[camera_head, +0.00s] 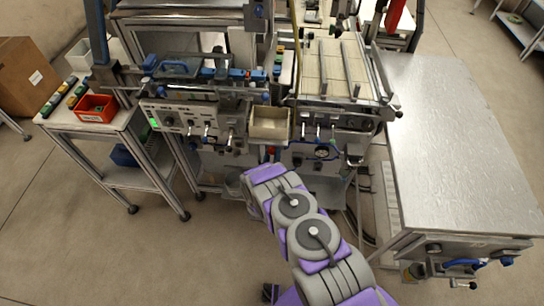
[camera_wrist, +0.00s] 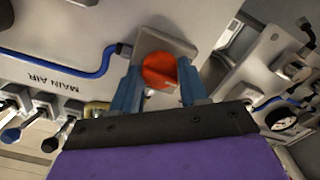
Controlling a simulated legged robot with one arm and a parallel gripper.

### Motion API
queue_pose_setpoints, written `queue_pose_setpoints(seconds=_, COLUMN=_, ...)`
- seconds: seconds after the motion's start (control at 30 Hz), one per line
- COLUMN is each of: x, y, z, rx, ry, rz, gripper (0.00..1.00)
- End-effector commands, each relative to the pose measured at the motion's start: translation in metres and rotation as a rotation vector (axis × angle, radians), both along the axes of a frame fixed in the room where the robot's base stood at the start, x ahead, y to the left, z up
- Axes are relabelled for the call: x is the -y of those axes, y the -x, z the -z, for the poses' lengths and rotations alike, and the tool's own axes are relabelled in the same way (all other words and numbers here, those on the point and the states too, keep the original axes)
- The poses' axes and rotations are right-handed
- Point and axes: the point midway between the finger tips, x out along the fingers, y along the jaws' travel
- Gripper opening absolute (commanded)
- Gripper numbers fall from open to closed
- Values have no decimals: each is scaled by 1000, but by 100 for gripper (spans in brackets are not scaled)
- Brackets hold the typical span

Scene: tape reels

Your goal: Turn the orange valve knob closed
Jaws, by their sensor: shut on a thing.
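The orange valve knob (camera_wrist: 160,71) is round and sits on a grey mounting plate (camera_wrist: 172,42) in the wrist view. My gripper (camera_wrist: 160,88) has its two blue fingers on either side of the knob and is shut on it. The lower edge of the knob is partly hidden between the fingers. In the head view my purple and grey arm reaches to the machine front, and the knob and fingertips are hidden behind it.
A blue air hose (camera_wrist: 70,66) runs left of the knob above the "MAIN AIR" label. Several levers (camera_wrist: 30,115) stand at lower left. A metal table (camera_head: 458,150) stands to the right, and a cart with an orange bin (camera_head: 96,108) to the left.

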Motion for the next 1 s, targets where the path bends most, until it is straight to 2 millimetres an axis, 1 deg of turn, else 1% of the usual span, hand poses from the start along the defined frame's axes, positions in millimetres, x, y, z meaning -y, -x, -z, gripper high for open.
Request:
queue_pose_setpoints(seconds=0.03, x=-2, y=2, z=3, rx=-8, ry=14, rz=-5, gripper=13)
queue_pose_setpoints(seconds=0.2, x=-2, y=2, z=3, rx=-9, ry=42, rz=-6, gripper=13)
queue_pose_setpoints(seconds=0.63, x=-3, y=2, z=3, rx=-10, ry=48, rz=-7, gripper=13)
queue_pose_setpoints(seconds=0.67, x=-3, y=2, z=3, rx=-9, ry=48, rz=-7, gripper=47)
queue_pose_setpoints(seconds=0.9, x=-2, y=1, z=1, rx=-6, ry=46, rz=-5, gripper=69)
queue_pose_setpoints(seconds=1.0, x=-1, y=1, z=1, rx=-5, ry=45, rz=-4, gripper=69)
